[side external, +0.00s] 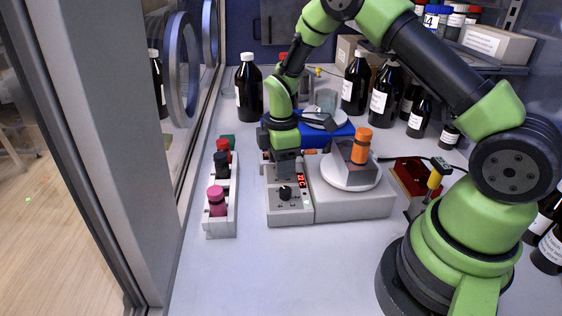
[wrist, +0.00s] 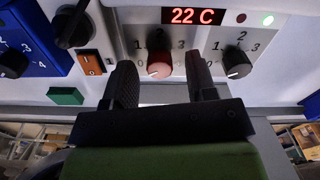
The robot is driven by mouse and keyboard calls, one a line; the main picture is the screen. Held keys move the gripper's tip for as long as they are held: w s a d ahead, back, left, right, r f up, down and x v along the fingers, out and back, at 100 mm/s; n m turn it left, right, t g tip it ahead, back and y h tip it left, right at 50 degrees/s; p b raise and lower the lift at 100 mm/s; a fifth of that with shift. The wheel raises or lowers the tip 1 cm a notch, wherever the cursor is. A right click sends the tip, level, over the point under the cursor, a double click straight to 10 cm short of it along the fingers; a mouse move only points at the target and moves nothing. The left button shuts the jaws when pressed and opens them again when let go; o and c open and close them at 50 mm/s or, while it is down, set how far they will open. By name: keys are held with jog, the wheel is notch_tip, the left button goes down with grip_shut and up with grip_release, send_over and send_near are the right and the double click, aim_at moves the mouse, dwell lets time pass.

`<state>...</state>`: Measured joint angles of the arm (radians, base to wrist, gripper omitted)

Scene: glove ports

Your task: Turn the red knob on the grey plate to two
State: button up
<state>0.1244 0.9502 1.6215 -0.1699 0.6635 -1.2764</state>
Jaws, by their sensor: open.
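The red knob (wrist: 159,67) sits on the grey plate (wrist: 205,35) in the wrist view, below a red display reading 22 C. Dark numbers stand around it, partly hard to read; I cannot tell which number it points at. My gripper (wrist: 159,62) is open, with one finger left of the red knob and one right of it; I cannot tell whether they touch it. In the side view my gripper (side external: 286,172) points down over the grey unit (side external: 291,214), and the red knob is hidden behind it.
A black knob (wrist: 237,63) with its own numbers sits close to the right finger. At left are another black knob (wrist: 72,25), an orange switch (wrist: 90,62) and a blue unit (wrist: 40,50). A rack of capped vials (side external: 222,226) stands left of the grey unit.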

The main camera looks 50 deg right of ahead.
jog(key=shift+f, duration=0.2)
jog(key=shift+c, duration=0.5)
jog(key=c, duration=0.8)
jog(key=shift+c, duration=0.2)
